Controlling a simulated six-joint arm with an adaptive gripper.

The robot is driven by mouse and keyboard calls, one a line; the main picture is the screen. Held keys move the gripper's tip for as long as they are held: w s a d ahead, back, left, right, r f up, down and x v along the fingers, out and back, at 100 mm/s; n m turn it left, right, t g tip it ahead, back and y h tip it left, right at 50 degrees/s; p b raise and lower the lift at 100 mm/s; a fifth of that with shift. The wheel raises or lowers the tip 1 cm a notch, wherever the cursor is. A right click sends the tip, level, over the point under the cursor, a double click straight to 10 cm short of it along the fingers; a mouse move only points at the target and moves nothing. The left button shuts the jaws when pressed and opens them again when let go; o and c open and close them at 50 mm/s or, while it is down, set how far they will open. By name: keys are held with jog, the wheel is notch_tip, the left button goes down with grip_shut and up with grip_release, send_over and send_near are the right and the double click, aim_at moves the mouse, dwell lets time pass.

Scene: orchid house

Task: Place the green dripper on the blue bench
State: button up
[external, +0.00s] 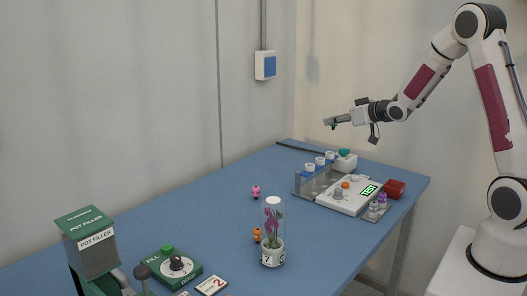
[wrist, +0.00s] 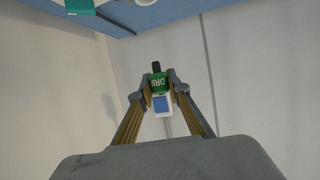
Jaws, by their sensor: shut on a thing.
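The green dripper (wrist: 158,83), with white lettering and a dark tip, is between the fingers of my gripper (wrist: 159,90) in the wrist view. My gripper is shut on it. In the external view my gripper (external: 329,122) points left, held high above the far end of the blue bench (external: 205,212). Only a small green bit of the dripper (external: 333,127) shows there below the fingertips. The dripper is well clear of the bench. In the wrist view the bench (wrist: 180,13) shows along the top edge.
A clear rack (external: 312,180) with white-capped tubes, a white device (external: 349,195) with a green display and a red block (external: 394,189) stand at the far right. A glass-covered orchid (external: 272,235), a green dial box (external: 172,266) and a pot filler (external: 90,245) stand nearer. The bench's middle-left is clear.

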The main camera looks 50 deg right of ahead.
jog(key=shift+s+f, duration=0.1)
jog(key=shift+s, duration=0.15)
jog(key=s+a+f+n+y, duration=0.1)
jog(key=a+n+y, duration=0.1)
jog(key=a, duration=2.1)
jog(key=shift+s, duration=0.2)
jog(key=shift+f, duration=0.1)
jog(key=d, duration=0.7)
jog(key=d+m+h, duration=0.1)
jog(key=d, duration=0.7)
jog(key=w+d+r+m+h, duration=0.1)
jog(key=d, duration=0.6)
jog(key=shift+w+d, duration=0.1)
jog(key=shift+d, duration=0.3)
jog(key=shift+w+d+r, duration=0.15)
jog(key=shift+d, duration=0.1)
jog(key=shift+w+a+r, duration=0.15)
jog(key=shift+w+a, duration=0.15)
jog(key=shift+w, duration=0.05)
jog(key=shift+a+y, duration=0.2)
jog(key=shift+y, duration=0.1)
jog(key=shift+f, duration=0.25)
